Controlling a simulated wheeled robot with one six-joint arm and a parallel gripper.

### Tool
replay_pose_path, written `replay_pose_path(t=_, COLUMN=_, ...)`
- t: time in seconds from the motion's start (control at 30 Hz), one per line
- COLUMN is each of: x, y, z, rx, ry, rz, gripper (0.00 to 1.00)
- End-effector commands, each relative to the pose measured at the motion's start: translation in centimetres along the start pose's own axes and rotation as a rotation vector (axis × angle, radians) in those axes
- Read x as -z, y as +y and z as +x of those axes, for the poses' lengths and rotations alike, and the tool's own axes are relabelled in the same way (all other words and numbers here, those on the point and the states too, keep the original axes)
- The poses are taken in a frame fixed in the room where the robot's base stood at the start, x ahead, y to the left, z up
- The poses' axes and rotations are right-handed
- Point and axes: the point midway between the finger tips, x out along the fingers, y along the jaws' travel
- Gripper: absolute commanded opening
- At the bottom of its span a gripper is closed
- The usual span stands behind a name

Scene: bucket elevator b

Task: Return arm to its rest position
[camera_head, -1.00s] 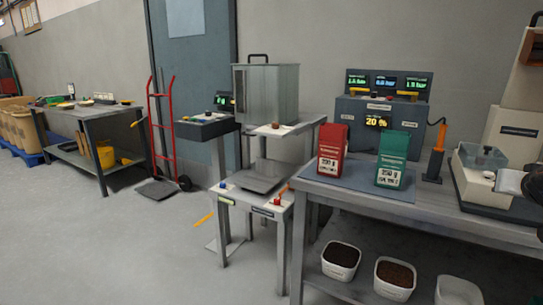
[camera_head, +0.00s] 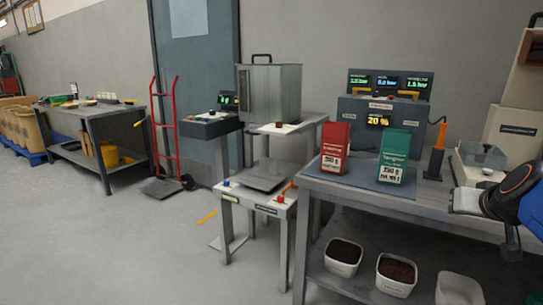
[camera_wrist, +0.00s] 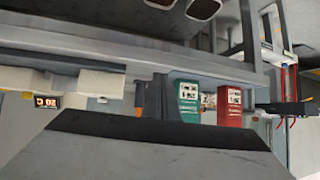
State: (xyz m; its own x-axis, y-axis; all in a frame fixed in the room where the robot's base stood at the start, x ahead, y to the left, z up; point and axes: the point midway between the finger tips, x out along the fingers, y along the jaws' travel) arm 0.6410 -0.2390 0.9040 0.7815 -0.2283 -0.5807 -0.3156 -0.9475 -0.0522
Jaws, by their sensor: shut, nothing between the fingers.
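My gripper (camera_head: 464,201) is at the right edge of the head view, in front of the right end of the bench (camera_head: 340,191). It is shut and empty. The blue and orange wrist of my arm is behind it, cut off by the picture edge. In the wrist view a dark grey part of my gripper (camera_wrist: 150,140) fills the lower middle. The wrist view is upside down, with the green bag (camera_wrist: 189,101) and red bag (camera_wrist: 229,105) beyond the gripper.
The red bag (camera_head: 335,147) and green bag (camera_head: 394,156) stand on a mat on the bench. A scale-like device (camera_head: 480,160) is close behind my gripper. Tubs (camera_head: 397,275) sit on the lower shelf.

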Motion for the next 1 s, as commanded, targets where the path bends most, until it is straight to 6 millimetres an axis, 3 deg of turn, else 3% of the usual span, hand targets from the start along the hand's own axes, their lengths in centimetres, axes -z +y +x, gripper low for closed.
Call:
replay_pose_path(t=0.03, x=-1.2, y=-1.6, z=-0.2, rx=0.031, ry=-0.028, rz=-0.018, gripper=0.0)
replay_pose_path(t=0.2, x=-6.2, y=-6.1, z=-1.1, rx=0.116, ry=-0.147, rz=-0.069, gripper=0.0)
replay_pose_path(t=0.4, x=-12.2, y=-9.6, z=-3.0, rx=0.176, ry=-0.287, rz=-0.137, gripper=0.0)
replay_pose_path(t=0.7, x=-20.4, y=-11.1, z=-6.1, rx=0.189, ry=-0.471, rz=-0.243, gripper=0.0)
replay_pose_path(t=0.83, x=-22.4, y=-10.9, z=-6.9, rx=0.176, ry=-0.515, rz=-0.274, gripper=0.0)
replay_pose_path(t=1.0, x=-23.4, y=-10.6, z=-7.4, rx=0.166, ry=-0.539, rz=-0.289, gripper=0.0)
